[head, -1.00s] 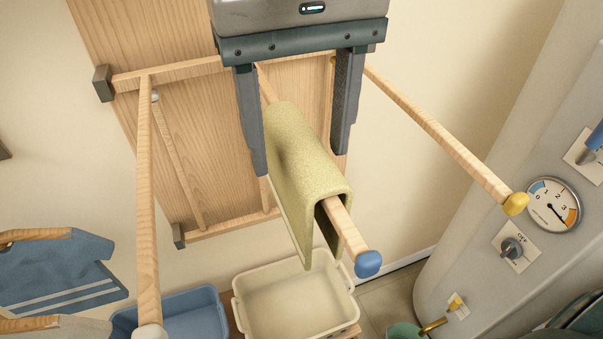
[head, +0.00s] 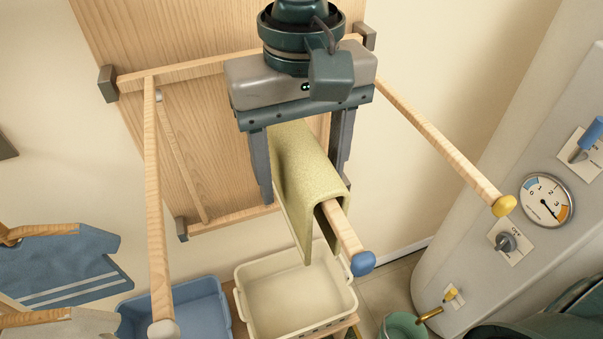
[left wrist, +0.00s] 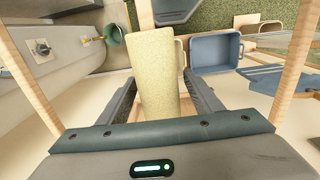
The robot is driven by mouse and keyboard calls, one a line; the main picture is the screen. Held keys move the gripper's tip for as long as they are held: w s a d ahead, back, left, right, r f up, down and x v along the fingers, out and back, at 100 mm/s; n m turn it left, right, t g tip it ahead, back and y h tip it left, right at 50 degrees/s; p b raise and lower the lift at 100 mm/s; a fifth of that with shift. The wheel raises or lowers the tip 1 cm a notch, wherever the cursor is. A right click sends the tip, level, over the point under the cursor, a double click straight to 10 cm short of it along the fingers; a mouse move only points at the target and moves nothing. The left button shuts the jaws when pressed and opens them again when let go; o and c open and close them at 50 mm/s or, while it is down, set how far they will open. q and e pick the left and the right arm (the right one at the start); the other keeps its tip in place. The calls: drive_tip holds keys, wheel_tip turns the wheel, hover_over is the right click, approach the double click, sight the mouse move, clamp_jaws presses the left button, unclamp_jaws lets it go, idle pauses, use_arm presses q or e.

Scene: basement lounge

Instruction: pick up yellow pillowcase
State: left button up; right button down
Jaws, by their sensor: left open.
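The yellow pillowcase (head: 309,170) hangs folded over a wooden rail with a blue end cap (head: 362,263). It also shows in the left wrist view (left wrist: 153,65), running between the fingers. My left gripper (head: 306,192) is over the pillowcase, with one finger on each side of it. The left wrist view shows the same gripper (left wrist: 159,85) open around the cloth, apparently with small gaps on both sides. The pillowcase's back end is partly hidden under the gripper body. My right gripper is in neither view.
Wooden rails with a yellow cap (head: 503,205) and a white cap (head: 163,329) stick out on both sides. A cream basin (head: 342,311) and a blue basin (head: 215,322) stand below. A grey tank with a gauge (head: 547,200) is at right. Blue cloth (head: 60,265) hangs at left.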

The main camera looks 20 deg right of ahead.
sight(302, 141)
use_arm(q)
drive_tip(key=c, duration=1.2)
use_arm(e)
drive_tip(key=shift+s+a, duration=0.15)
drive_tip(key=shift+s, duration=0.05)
use_arm(q)
drive_tip(key=shift+r, duration=0.1)
